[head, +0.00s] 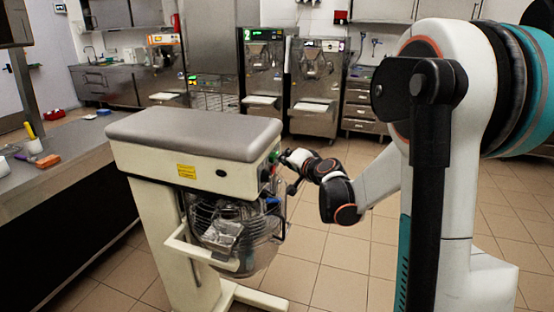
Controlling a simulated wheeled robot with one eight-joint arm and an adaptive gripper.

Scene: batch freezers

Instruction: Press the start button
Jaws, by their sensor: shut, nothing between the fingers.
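A cream floor-standing mixer (152,155) with a grey padded-looking top stands left of centre. A small green button (274,156) shows on its right end, and a dark control sits just below it. I take the green one as the start button; no label is readable. My gripper (284,158) is at the right end of the mixer, very close to the green button. It is small in view, and the fingers look shut with nothing held. I cannot tell whether the fingertips touch the button.
The mixer's wire guard (212,215) and bowl sit below its head, near my wrist. A steel counter (60,165) runs along the left. Batch freezers (318,85) stand at the back wall. The tiled floor (340,255) right of the mixer is clear.

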